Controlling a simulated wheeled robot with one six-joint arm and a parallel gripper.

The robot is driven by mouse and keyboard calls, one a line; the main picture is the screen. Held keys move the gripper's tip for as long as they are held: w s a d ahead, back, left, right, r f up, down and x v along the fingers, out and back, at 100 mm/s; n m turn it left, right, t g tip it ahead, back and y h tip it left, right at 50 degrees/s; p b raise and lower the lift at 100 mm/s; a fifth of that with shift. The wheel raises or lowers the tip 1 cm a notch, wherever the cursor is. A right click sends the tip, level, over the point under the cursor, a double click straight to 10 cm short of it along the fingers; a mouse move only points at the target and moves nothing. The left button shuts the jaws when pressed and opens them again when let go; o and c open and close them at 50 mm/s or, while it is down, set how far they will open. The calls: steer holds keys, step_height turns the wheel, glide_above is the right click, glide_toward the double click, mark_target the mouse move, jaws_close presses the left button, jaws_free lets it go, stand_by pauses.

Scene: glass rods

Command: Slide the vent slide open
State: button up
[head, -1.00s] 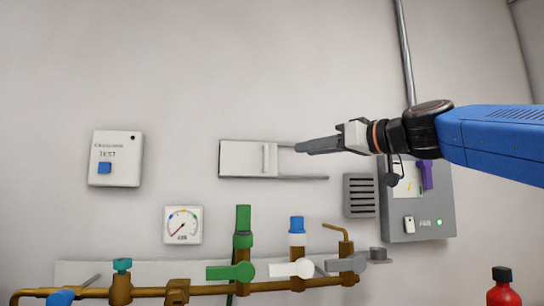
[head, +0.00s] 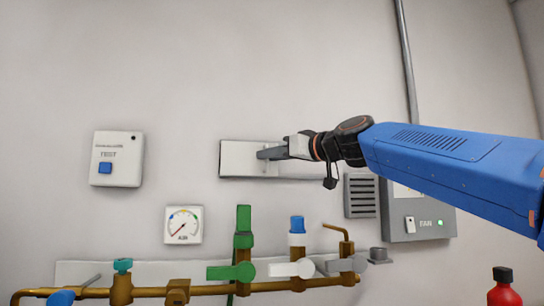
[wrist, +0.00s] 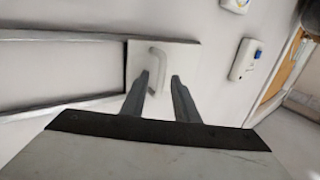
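The vent slide is a white plate (head: 238,158) on the wall, at the left end of its rails. Its upright bar handle is mostly hidden behind my gripper in the head view, but the handle (wrist: 157,66) shows clearly in the wrist view. My gripper (head: 263,153) reaches in from the right at the handle. In the wrist view my gripper (wrist: 159,77) is open, its two fingers apart. The handle lies between and just beyond the fingertips. I cannot tell whether a finger touches it.
Rails (wrist: 70,107) run away from the plate on one side. A test box (head: 115,158) hangs left and a gauge (head: 183,225) below. Pipes with valves (head: 243,270) run underneath. A louvred grille (head: 360,195) and grey fan box (head: 420,222) are at lower right.

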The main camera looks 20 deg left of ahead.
jaws_close()
steer(key=w+d, duration=0.8)
steer(key=d, duration=0.5)
jaws_free()
steer(key=shift+d, duration=0.1)
steer(key=v, duration=1.7)
steer(key=shift+d, duration=0.2)
